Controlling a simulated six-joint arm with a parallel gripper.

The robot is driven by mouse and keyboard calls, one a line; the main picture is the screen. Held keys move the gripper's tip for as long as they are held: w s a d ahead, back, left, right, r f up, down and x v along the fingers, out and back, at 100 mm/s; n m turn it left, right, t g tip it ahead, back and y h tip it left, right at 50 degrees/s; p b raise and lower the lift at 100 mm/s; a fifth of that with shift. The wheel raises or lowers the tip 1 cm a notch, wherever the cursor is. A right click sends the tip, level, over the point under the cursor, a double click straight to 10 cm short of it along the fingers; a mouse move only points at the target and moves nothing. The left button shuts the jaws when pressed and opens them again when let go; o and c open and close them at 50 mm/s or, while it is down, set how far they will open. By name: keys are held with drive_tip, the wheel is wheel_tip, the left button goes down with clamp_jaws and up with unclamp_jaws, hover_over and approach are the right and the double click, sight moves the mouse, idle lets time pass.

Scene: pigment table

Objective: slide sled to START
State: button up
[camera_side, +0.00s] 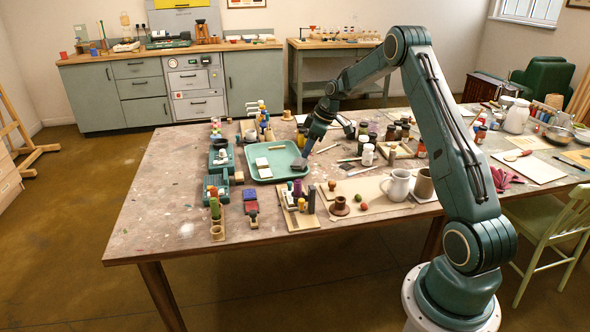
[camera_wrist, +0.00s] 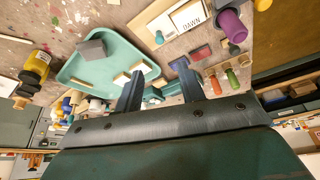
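I cannot pick out a sled for certain, and no START mark is readable in either view. The teal tray (camera_side: 262,178) lies mid-table; it also shows in the wrist view (camera_wrist: 95,72). It holds small cream blocks (camera_side: 262,161) and, in the wrist view, a dark grey block (camera_wrist: 92,49) near one end. My gripper (camera_side: 301,160) is low over the tray's right side. In the wrist view my gripper (camera_wrist: 160,72) has its two fingers apart with nothing clearly held. A white card reading DAWN (camera_wrist: 190,17) lies beside the tray.
A wooden rack with bottles (camera_side: 301,222) is at the front. Teal boxes (camera_side: 220,160) stand left of the tray. The table's left part (camera_side: 165,200) is mostly clear.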

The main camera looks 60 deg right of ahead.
drive_tip(key=x, duration=1.3)
drive_tip(key=shift+w+f, duration=0.25)
drive_tip(key=shift+f, duration=0.05)
drive_tip(key=shift+c, duration=0.5)
clamp_jaws()
